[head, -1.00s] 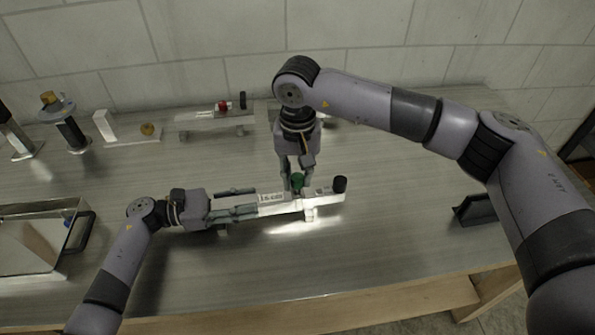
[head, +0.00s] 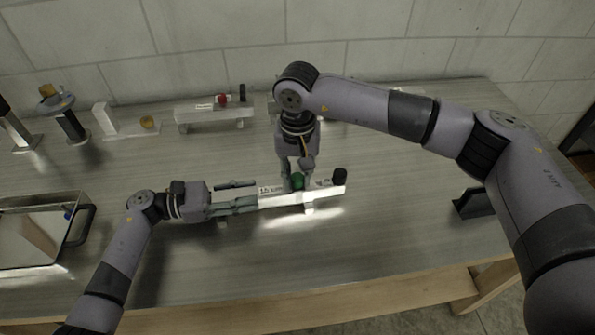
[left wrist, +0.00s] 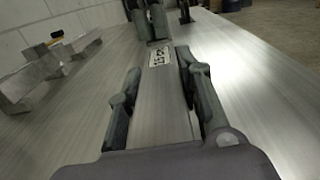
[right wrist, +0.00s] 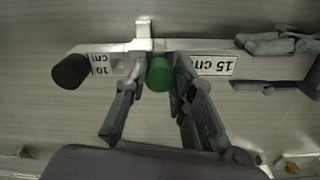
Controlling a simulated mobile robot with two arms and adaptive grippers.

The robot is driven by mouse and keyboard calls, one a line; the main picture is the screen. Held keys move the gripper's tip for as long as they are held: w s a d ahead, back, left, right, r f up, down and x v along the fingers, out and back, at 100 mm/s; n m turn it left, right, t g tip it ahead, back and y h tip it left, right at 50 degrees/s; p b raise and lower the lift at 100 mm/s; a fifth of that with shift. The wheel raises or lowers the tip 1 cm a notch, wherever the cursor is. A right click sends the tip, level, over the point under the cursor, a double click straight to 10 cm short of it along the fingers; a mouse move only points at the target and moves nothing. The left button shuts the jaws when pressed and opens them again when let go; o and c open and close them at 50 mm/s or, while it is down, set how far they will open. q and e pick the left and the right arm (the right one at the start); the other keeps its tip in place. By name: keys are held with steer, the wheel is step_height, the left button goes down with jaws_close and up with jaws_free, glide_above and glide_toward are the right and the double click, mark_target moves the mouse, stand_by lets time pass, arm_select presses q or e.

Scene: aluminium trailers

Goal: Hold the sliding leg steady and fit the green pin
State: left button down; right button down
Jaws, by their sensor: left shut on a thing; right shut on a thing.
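The sliding leg is a pale square tube (head: 333,189) with a black end cap (head: 340,174), lying across the bench. Labels reading 10 cm (right wrist: 101,65) and 15 cm (right wrist: 214,65) show on it in the right wrist view. My left gripper (head: 240,197) is shut on the leg's left part; its fingers (left wrist: 162,98) lie along both sides. The green pin (head: 297,181) stands at the leg between the labels. My right gripper (head: 298,172) is shut on it from above; the pin also shows between its fingertips (right wrist: 160,74). How deep the pin sits is hidden.
A metal box (head: 28,232) is at left, a dark bracket (head: 474,203) at right. The front bench is clear.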

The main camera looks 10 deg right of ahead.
mark_target(297, 177)
steer(key=c, duration=1.3)
jaws_free()
steer(key=shift+f, duration=0.1)
step_height(297, 177, up, 12)
steer(key=shift+r, duration=0.1)
arm_select(q)
steer(key=c, duration=1.1)
jaws_free()
steer(key=shift+o, duration=0.2)
steer(key=shift+a, duration=0.1)
